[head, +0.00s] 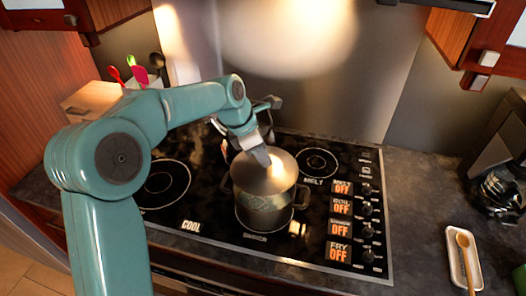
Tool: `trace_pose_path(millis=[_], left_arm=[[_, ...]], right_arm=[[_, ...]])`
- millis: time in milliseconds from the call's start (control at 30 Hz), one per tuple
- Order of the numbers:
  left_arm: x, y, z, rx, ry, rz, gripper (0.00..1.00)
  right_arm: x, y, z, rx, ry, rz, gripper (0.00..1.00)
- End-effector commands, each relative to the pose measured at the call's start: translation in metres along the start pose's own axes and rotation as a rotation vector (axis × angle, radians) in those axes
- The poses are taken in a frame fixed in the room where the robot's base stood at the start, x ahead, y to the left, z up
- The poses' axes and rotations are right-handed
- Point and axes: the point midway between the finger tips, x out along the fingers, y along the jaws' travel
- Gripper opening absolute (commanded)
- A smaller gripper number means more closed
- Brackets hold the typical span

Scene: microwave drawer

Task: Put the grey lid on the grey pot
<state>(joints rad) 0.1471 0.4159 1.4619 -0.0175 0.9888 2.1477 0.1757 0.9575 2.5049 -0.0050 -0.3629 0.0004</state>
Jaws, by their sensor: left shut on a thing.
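The grey pot (262,214) stands on the front middle burner of the black stove. The grey lid (280,176) is over the pot's mouth and looks level. I cannot tell whether its rim rests fully on the pot. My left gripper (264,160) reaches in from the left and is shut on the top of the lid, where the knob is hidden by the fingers. My right gripper is not in view.
The black stove (200,206) has free burners left of the pot and behind it to the right. A kettle-like item (266,120) is behind my left wrist. A spoon rest with a wooden spoon (464,262) lies on the right counter. Utensils (138,74) stand at the back left.

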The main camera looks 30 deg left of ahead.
Motion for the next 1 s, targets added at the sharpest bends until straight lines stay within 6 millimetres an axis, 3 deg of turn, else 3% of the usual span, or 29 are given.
trace_pose_path(millis=[267,700,1000], left_arm=[[0.011,-0.001,-0.006,0.0,-0.002,0.001,0.0],[0.05,0.001,-0.021,0.0,-0.002,0.0,0.0],[0.053,0.001,-0.021,0.001,-0.002,0.001,0.0]], right_arm=[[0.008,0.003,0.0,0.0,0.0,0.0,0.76],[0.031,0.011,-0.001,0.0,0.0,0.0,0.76],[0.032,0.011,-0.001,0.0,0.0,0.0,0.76]])
